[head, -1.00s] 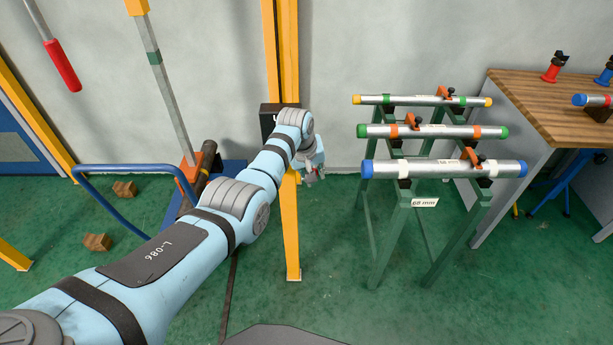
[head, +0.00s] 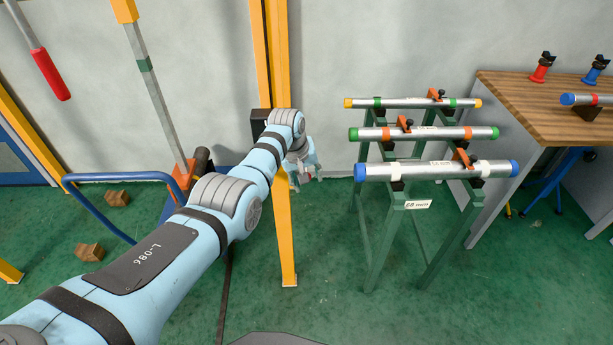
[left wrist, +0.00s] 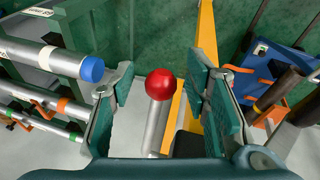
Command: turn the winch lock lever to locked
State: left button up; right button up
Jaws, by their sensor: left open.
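The lever shows in the left wrist view as a silver rod with a red ball knob (left wrist: 160,84) on its end, beside a yellow post (left wrist: 206,45). My left gripper (left wrist: 160,92) is open, with one green finger on each side of the knob. I cannot tell whether either finger touches it. In the head view my left gripper (head: 303,180) is small, just right of the yellow post (head: 288,235). A black box (head: 260,124) on that post is partly hidden by my wrist. The lever's lock marking is not visible. My right gripper is not in view.
A green stand (head: 380,235) with several capped pipes stands right of the post. A wooden bench (head: 540,112) is further right. A blue-handled cart (head: 118,177) and wooden blocks (head: 117,199) lie left. Green floor between post and stand is clear.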

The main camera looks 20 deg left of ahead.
pick_arm(q)
jog(key=shift+r, duration=0.1)
jog(key=v, duration=1.1)
jog(key=shift+r, duration=0.35)
jog(key=shift+s+a, duration=0.15)
